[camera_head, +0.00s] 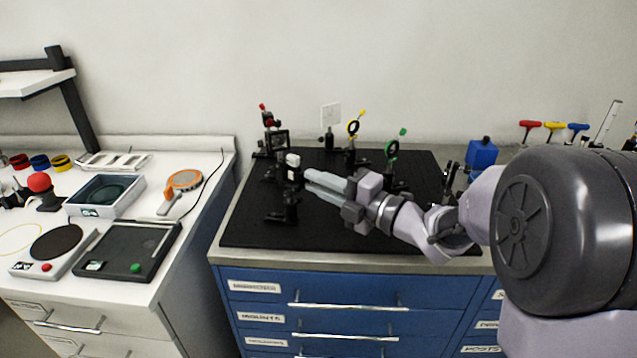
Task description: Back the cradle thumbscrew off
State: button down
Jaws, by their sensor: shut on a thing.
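My gripper (309,180) reaches in from the right over the black breadboard (345,232). Its pale fingers end at the right side of a small black mount (293,177) with a pale block (292,160) at its top, which looks like the cradle. The fingers are shut on a small part there, which I take to be the cradle thumbscrew. The fingertips hide the thumbscrew, so its turn and how far it stands out cannot be seen.
A black mount (283,207) stands just in front of the cradle. Behind are a red-knobbed mount (268,120), a clear plate (331,116), a yellow-tipped mount (353,128) and a green ring mount (392,149). The breadboard's front left is clear.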

jog(key=n, duration=1)
jog(key=shift+n, duration=0.4)
dwell(0.4)
jog(key=c, duration=1.4)
grip_release()
jog(key=p+v, duration=0.4)
jog(key=v, duration=1.3)
jog(key=shift+s+d, duration=0.1)
jog(key=shift+d, duration=0.05)
